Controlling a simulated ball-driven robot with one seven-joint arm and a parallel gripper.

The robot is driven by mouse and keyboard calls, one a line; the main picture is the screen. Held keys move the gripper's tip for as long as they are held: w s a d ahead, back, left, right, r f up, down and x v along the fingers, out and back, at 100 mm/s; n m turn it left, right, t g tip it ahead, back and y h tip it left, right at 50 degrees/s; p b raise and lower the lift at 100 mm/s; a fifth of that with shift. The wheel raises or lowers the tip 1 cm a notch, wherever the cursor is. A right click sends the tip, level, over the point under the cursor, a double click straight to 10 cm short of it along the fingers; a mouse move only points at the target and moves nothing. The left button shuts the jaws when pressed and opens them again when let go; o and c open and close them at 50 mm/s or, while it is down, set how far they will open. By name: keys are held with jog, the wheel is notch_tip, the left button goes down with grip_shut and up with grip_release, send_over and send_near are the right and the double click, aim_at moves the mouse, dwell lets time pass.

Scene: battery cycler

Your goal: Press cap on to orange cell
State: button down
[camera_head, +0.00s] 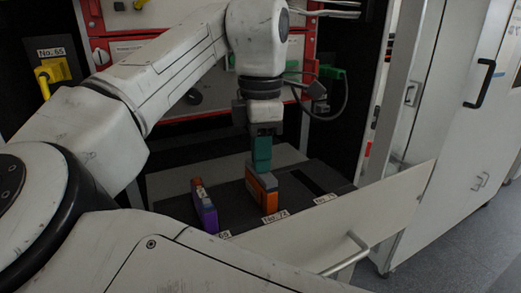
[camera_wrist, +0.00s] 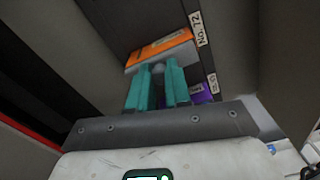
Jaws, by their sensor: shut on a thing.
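The orange cell (camera_head: 262,190) stands upright in the dark drawer, behind a label that reads No. 72. My gripper (camera_head: 262,166) points straight down with its teal fingers right at the top of this cell. In the wrist view the fingers (camera_wrist: 159,72) are a little apart, with a small grey piece (camera_wrist: 158,73) between them, seemingly the cap. The orange cell (camera_wrist: 160,47) lies just beyond the fingertips with its pale top face towards them. The fingers hide most of the cap, and I cannot tell whether it is fully seated.
A purple cell (camera_head: 204,208) stands in the drawer to the left of the orange one, and shows in the wrist view (camera_wrist: 202,92). The drawer's white front (camera_head: 330,222) with its handle (camera_head: 346,254) lies ahead. Dark slots to the right are empty. White cabinets (camera_head: 445,110) stand at right.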

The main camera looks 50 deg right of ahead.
dwell(0.3)
jog(key=c, duration=0.5)
grip_release()
jog(key=shift+r, duration=0.1)
jog(key=shift+r+p, duration=3.45)
jog(key=shift+p, duration=0.2)
grip_shut()
